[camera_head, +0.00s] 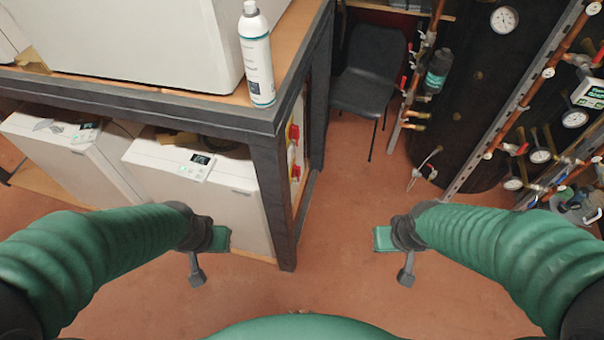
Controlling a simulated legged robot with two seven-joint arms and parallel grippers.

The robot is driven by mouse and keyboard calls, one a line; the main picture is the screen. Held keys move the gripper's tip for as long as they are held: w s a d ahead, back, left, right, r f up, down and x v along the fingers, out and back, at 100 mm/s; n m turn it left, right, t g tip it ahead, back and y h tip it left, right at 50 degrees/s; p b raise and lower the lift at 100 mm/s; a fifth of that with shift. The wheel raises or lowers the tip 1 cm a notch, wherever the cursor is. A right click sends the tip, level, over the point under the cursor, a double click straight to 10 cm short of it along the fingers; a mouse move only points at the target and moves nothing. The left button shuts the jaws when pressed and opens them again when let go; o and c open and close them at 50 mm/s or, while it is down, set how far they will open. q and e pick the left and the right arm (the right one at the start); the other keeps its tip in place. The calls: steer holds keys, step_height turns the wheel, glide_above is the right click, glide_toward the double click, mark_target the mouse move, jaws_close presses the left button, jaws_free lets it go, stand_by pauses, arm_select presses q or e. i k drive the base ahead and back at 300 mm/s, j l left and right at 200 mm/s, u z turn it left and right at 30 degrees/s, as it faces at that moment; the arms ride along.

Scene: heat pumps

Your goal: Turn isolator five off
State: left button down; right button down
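Red rotary isolator switches on yellow plates sit on the side panel of the bench frame. An upper isolator (293,133) and a lower isolator (295,171) show at a steep angle. Their numbers cannot be read, so I cannot tell which is isolator five, nor their on or off positions. My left gripper (197,275) hangs in front of the white unit under the bench, left of the isolators and apart from them. My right gripper (406,275) hangs over open floor, right of the isolators. Both look empty; their finger gaps are not clear from this angle.
The dark bench frame's front post (278,205) stands between my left gripper and the isolators. A spray bottle (257,55) stands on the bench top. A black chair (371,75) and copper pipework (530,75) are at the right.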

mark_target(296, 171)
steer(key=u, duration=0.7)
steer(key=i+l+u, duration=0.1)
steer(key=l+u, duration=0.35)
steer(key=l, duration=0.25)
steer(key=l+u, duration=0.45)
steer(key=l, duration=0.25)
steer(key=k+l+u, duration=0.1)
steer(key=l+u, duration=0.35)
steer(key=l, duration=0.25)
steer(key=k+l, duration=0.1)
steer(key=l, duration=0.3)
steer(key=k+l, duration=0.1)
steer(key=l, duration=0.7)
steer(key=k+l, duration=0.15)
steer(key=l, duration=0.25)
steer(key=u, duration=0.05)
